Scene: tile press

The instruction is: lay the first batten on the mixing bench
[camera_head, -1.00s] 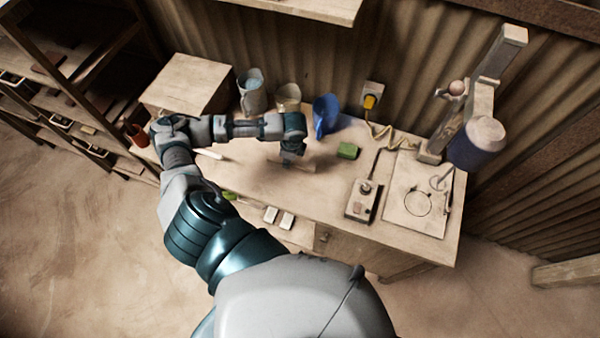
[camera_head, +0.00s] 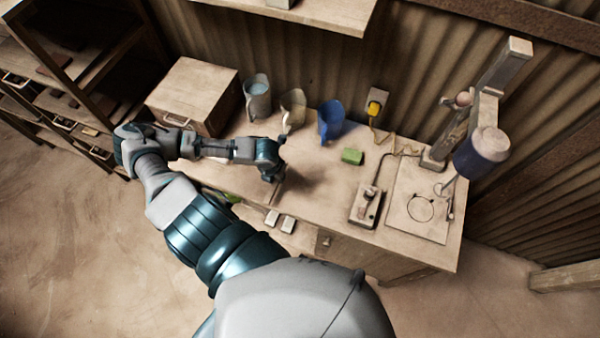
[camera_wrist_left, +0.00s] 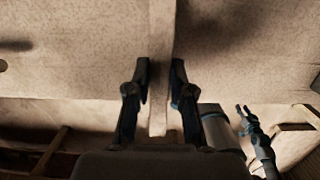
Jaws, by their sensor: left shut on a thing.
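My left gripper (camera_head: 272,178) is low over the front part of the mixing bench (camera_head: 320,205). In the left wrist view my left gripper (camera_wrist_left: 160,95) has its two fingers on either side of a pale wooden batten (camera_wrist_left: 160,50) and is shut on it. The batten runs up the picture, over the bench top; I cannot tell whether it touches it. In the head view the batten is mostly hidden by the gripper. A dark two-pronged gripper, likely my right one (camera_wrist_left: 243,112), hangs at the lower right in the left wrist view; its opening is unclear.
A wooden box (camera_head: 195,95) stands at the bench's back left. A grey jug (camera_head: 257,97), a beige jug (camera_head: 293,108) and a blue jug (camera_head: 331,120) line the back. A green block (camera_head: 352,156), a switch box (camera_head: 366,205) and a press (camera_head: 462,130) stand right.

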